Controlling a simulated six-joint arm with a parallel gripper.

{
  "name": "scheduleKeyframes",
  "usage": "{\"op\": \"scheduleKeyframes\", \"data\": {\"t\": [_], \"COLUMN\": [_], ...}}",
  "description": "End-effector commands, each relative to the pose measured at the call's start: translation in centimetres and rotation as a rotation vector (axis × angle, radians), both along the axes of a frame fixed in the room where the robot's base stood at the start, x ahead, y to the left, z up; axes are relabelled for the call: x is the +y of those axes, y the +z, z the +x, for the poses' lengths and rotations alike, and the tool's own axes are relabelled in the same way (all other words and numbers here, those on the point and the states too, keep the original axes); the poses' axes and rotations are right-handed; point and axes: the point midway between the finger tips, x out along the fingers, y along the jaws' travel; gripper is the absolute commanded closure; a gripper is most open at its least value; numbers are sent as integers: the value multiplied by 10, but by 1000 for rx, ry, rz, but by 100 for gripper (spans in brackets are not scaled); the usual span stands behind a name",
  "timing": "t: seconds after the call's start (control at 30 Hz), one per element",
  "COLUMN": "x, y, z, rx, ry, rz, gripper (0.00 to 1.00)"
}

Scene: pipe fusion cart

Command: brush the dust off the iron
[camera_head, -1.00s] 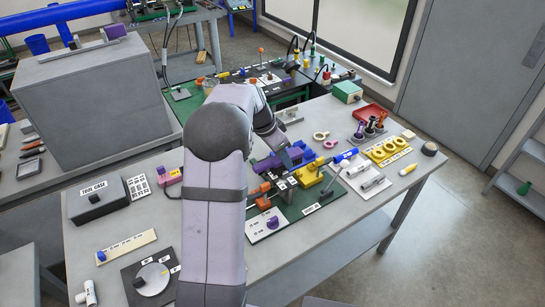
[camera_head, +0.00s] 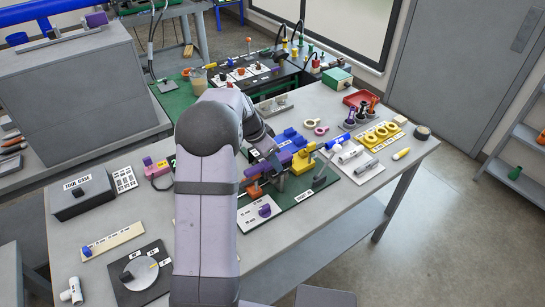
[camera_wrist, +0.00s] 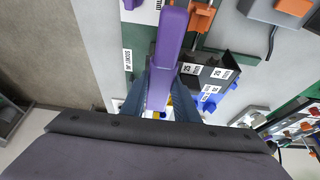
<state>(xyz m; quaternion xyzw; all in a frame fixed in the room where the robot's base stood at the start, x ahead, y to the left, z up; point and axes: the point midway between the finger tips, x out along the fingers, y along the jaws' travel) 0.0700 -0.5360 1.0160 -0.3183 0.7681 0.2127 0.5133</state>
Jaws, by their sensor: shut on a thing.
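My gripper (camera_wrist: 158,95) is shut on a long purple bar (camera_wrist: 172,35) in the wrist view. The bar runs up the picture from between the two blue-grey fingers. I cannot tell whether it is a brush or the handle of another tool; no bristles show. In the head view my gripper is over the green board (camera_head: 301,207) on the bench, partly hidden by my arm. Purple, blue and yellow parts (camera_head: 303,162) crowd there. I cannot pick out the iron or any dust for sure. A black block with white number labels (camera_wrist: 229,63) stands right of the bar.
On the grey bench, a tool case (camera_head: 82,196) and a dial plate (camera_head: 140,277) are at the left. Yellow rings (camera_head: 380,135), a red tray (camera_head: 360,97) and a green box (camera_head: 336,78) are at the right.

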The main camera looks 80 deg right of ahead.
Motion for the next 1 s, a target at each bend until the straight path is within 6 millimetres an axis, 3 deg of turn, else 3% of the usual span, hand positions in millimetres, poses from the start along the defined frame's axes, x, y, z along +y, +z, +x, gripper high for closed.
{"op": "scheduleKeyframes", "data": {"t": [0.43,0.9,1.0], "x": [-29,0,0], "y": [1,-4,11], "z": [-31,0,0], "rx": [1,1,0], "ry": [-2,2,-1], "rz": [1,1,-3], "gripper": [100,100,100]}}
